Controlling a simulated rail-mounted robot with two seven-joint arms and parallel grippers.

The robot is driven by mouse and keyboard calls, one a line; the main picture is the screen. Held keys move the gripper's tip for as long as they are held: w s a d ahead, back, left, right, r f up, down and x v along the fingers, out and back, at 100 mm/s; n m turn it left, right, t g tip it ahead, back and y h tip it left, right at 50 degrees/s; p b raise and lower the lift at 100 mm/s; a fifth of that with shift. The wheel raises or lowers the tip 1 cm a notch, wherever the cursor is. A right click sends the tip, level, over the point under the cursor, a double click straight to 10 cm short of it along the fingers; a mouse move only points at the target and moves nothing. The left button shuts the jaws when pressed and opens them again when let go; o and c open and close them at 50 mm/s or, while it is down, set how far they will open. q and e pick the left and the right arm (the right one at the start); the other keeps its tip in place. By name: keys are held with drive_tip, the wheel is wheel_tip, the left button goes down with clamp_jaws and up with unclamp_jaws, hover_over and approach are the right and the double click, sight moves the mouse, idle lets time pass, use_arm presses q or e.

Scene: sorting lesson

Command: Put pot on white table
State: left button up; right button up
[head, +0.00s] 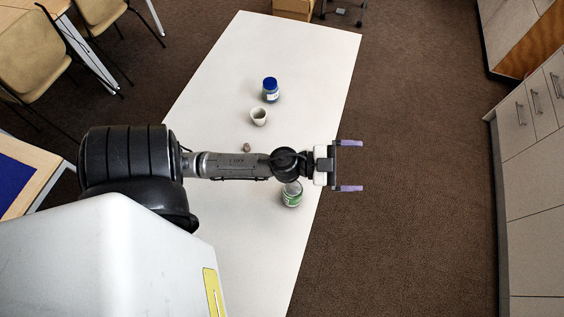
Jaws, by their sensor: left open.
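The white table (320,90) runs up the middle of the head view. A small whitish pot (259,116) stands upright on it, near the middle of its upper half. My left arm reaches across the table from the left. My left gripper (352,166) is open, with its two purple-tipped fingers spread and nothing between them. It points right, past the table's right edge in the picture, and is apart from the pot, which is up and to its left. My right gripper is not in view.
A blue-lidded jar (270,89) stands just beyond the pot. A small brown lump (246,147) lies near my arm. A green-labelled jar (291,198) is partly hidden by my arm. Cabinets (534,205) line the right; chairs (30,55) stand at upper left.

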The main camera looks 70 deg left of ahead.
use_arm(q)
drive_tip(key=s+a+f+n+g+y, duration=0.4)
drive_tip(key=s+f+n+g+y, duration=0.2)
drive_tip(key=f+n+y, duration=0.35)
drive_tip(key=s+d+f+m+g+h, duration=0.1)
drive_tip(key=s+d+f+g, duration=0.1)
drive_tip(key=s, duration=0.4)
drive_tip(key=s+d+f+m+g+h, duration=0.1)
drive_tip(key=s+d+f+g, duration=0.2)
drive_tip(key=s+d+g, duration=0.2)
drive_tip(key=shift+s+d+f+g, duration=0.25)
drive_tip(key=shift+s+f+g, duration=0.05)
drive_tip(key=shift+s+g, duration=0.65)
